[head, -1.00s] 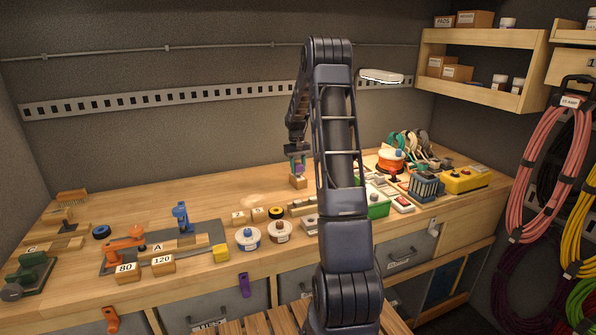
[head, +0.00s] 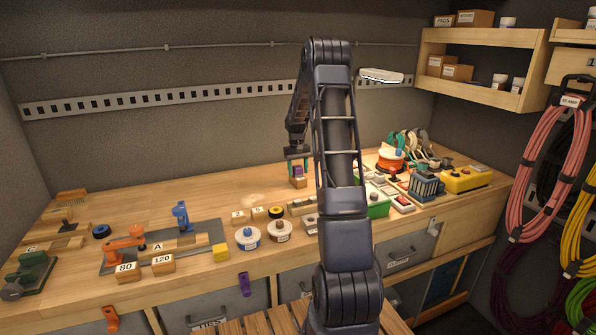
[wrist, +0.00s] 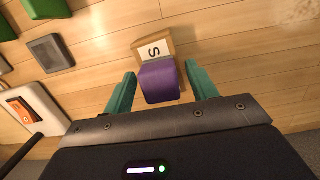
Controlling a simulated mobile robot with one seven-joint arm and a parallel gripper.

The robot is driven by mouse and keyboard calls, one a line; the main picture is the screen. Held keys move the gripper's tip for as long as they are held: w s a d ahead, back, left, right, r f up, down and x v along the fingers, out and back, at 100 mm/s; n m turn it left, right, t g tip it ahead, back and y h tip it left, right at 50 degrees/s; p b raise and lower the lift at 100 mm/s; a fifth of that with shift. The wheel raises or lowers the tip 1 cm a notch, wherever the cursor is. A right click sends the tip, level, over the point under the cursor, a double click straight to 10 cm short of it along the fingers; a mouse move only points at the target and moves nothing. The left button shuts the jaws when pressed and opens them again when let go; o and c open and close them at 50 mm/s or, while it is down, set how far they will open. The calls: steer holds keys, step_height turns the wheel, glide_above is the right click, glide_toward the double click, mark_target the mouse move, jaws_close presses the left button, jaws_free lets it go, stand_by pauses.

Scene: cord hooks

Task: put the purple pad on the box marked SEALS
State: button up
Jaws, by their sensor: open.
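The purple pad (wrist: 160,81) sits on a small tan box (wrist: 153,41), covering part of its top. The box has a white label where an S can be read; any further letters are hidden or not readable. In the head view the purple pad (head: 297,170) shows on top of the box (head: 299,183) on the bench. My gripper (wrist: 160,70) is open, with one green finger on each side of the pad and a visible gap at both sides. In the head view my gripper (head: 298,163) is right above the box.
Bench top is clear behind and left of the box. A grey square block (wrist: 50,53) and green blocks (wrist: 46,8) lie to the left in the wrist view.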

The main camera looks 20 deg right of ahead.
mark_target(297, 166)
step_height(297, 166, up, 12)
steer(key=w, duration=0.1)
steer(key=s+a+r+t, duration=0.1)
steer(key=s+a+r, duration=0.4)
steer(key=s+r, duration=0.4)
steer(key=s+a+r+t, duration=0.1)
steer(key=s+a+r, duration=0.15)
steer(key=s, duration=0.55)
steer(key=s+a+r+t, duration=0.1)
steer(key=s+a, duration=0.2)
steer(key=s, duration=0.5)
steer(key=s+a+r+t, duration=0.1)
steer(key=s+a+r, duration=0.15)
steer(key=s, duration=0.55)
steer(key=s+a+f+t, duration=0.1)
steer(key=s+f, duration=0.1)
steer(key=s, duration=0.4)
steer(key=s+a+f+t, duration=0.1)
steer(key=s+f, duration=0.2)
steer(key=s, duration=0.4)
steer(key=shift+a, duration=0.35)
